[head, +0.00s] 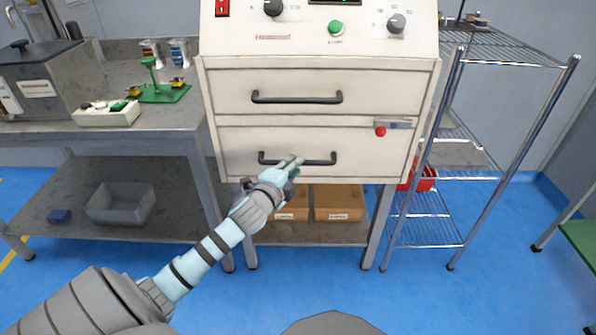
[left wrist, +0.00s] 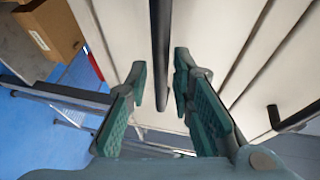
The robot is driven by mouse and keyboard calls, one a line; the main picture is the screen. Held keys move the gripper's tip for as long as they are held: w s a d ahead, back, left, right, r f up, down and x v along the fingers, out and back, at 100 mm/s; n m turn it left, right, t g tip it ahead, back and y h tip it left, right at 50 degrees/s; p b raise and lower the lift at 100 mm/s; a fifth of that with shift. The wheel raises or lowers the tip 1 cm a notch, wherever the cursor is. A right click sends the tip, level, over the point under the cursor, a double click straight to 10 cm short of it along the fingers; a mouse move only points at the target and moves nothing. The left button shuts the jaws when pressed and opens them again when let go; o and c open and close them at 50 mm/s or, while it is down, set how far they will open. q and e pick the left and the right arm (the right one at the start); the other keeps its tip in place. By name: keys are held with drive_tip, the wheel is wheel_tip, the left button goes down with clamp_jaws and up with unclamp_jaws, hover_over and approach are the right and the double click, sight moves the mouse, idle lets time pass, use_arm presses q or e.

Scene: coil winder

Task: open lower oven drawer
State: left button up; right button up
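The cream oven has two drawers, one above the other, and both fronts look flush. The lower drawer (head: 240,140) has a dark horizontal bar handle (head: 322,161). My left gripper (head: 292,163) is at the middle of this handle. In the left wrist view the handle (left wrist: 161,55) runs between the two green-padded fingers of my left gripper (left wrist: 160,84), with a visible gap on each side. The gripper is open. The upper drawer (head: 235,90) has a similar handle (head: 297,98). My right gripper is in neither view.
A red knob (head: 380,131) on a small latch sits at the lower drawer's upper right. Cardboard boxes (head: 338,202) stand on the shelf below. A wire rack (head: 480,175) stands close on the right, a workbench (head: 165,118) on the left. The blue floor in front is clear.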

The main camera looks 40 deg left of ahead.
use_arm(q)
drive_tip(key=shift+b+x, duration=0.45)
drive_tip(key=shift+x, duration=1.15)
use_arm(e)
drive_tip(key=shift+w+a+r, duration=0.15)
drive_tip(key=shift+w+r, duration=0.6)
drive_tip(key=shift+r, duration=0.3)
use_arm(q)
clamp_jaws()
